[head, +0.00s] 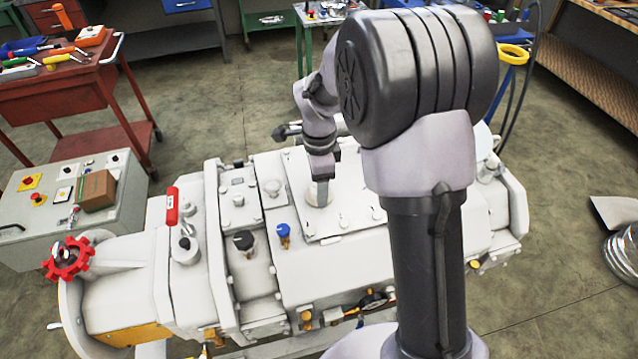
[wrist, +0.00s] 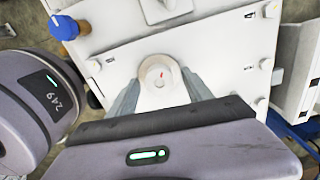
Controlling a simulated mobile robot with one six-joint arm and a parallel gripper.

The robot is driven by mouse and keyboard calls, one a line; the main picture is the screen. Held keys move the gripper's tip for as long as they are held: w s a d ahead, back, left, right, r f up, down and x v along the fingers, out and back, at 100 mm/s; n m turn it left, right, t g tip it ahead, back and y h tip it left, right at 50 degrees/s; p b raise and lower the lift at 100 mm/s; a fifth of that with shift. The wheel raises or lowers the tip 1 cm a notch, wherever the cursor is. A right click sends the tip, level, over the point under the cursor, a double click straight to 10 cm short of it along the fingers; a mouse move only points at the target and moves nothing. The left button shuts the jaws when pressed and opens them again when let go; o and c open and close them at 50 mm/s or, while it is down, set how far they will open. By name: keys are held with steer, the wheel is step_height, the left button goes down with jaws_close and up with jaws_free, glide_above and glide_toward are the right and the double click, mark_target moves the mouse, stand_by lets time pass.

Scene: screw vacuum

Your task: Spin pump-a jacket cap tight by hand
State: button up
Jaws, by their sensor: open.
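A white round cap (wrist: 159,72) with a small red mark on top sits on a flat plate of the white pump (head: 341,258). I take it to be the jacket cap; no label for it is readable. My gripper (wrist: 165,88) is open and points down at it, with a grey finger on either side of its near part in the wrist view. I cannot tell whether the fingers touch it. In the head view my gripper (head: 319,190) is over the plate's middle and largely hides the cap.
A blue knob (head: 283,230) and a black knob (head: 243,241) stand up left of the plate. A red-handled lever (head: 172,206) and a red handwheel (head: 68,259) are further left. Bolt heads ring the plate. A grey control box (head: 60,220) and red cart (head: 60,90) stand left.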

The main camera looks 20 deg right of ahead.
step_height(320, 180, up, 18)
steer(key=p, duration=0.6)
steer(key=shift+f+p, duration=0.25)
steer(key=shift+p, duration=0.1)
steer(key=s+a+r+n+t+y+b, duration=0.1)
steer(key=s+a+r+n+t, duration=0.1)
steer(key=s+n, duration=0.5)
steer(key=s+a+r+n+t+y+b, duration=0.1)
steer(key=s+n, duration=0.6)
steer(key=s, duration=0.9)
steer(key=a+r+t+b, duration=0.1)
steer(key=t, duration=0.1)
steer(key=shift+s+t, duration=0.35)
steer(key=shift+t, duration=0.05)
